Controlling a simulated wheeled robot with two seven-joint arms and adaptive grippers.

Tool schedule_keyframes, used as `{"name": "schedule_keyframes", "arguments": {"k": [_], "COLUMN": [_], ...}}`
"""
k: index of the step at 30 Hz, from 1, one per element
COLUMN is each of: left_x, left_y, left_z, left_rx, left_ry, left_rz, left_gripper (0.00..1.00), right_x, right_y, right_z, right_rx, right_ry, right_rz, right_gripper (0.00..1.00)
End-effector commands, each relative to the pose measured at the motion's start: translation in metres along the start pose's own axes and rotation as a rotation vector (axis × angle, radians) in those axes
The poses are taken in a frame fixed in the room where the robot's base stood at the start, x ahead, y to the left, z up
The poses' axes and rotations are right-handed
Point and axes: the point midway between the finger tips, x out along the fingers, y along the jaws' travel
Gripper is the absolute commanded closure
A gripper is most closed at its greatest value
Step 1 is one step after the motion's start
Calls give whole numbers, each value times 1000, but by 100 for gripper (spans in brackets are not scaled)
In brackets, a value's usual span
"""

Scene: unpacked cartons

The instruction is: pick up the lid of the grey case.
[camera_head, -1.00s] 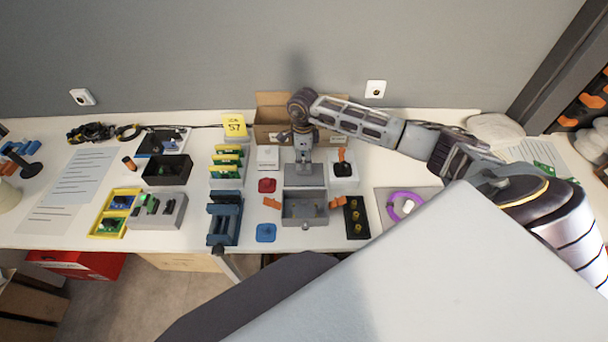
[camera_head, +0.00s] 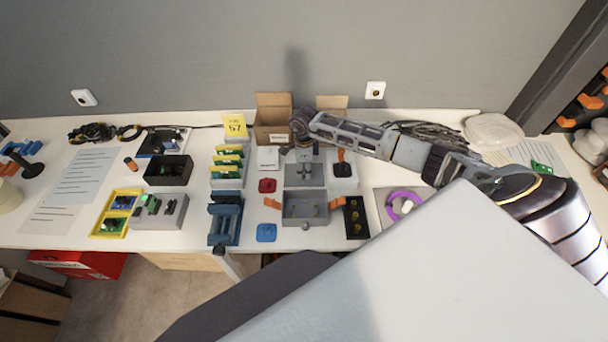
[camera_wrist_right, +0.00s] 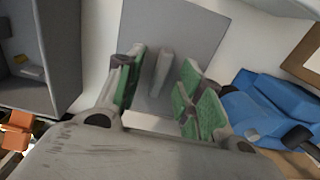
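The lid of the grey case is a flat grey plate (camera_head: 292,181) just behind the open grey case (camera_head: 290,208). In the right wrist view the lid (camera_wrist_right: 185,30) lies flat, with a narrow light-grey upright handle (camera_wrist_right: 161,75) on it. My right gripper (camera_head: 304,158) points down over the lid. In its wrist view the green-padded fingers (camera_wrist_right: 159,90) are spread, with the handle between them and gaps on both sides. I cannot tell how far above the lid the fingertips are. The case also shows in the wrist view (camera_wrist_right: 58,50). My left gripper is in neither view.
Orange clamps (camera_head: 273,203) flank the case. A black tray with yellow parts (camera_head: 354,217) stands right of it, a blue fixture (camera_head: 225,218) left. A red piece (camera_head: 267,185) lies left of the lid. An open carton (camera_head: 272,115) stands behind, near the wall.

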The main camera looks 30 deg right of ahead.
Motion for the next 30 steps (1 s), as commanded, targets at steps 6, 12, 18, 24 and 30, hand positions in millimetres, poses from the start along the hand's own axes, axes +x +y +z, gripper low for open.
{"name": "schedule_keyframes", "arguments": {"k": [6,12,18,24,30], "left_x": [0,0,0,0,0], "left_y": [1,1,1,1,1], "left_z": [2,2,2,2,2], "left_rx": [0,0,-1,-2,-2], "left_ry": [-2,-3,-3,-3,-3], "left_rz": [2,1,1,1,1], "left_gripper": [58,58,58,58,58], "right_x": [2,2,2,1,1], "right_y": [0,0,-1,-1,-1], "right_z": [0,0,0,0,0], "right_rx": [0,1,1,1,1], "right_ry": [0,0,0,0,0], "right_rz": [-1,-1,-1,-1,-2], "right_gripper": [62,62,78,100,100]}}
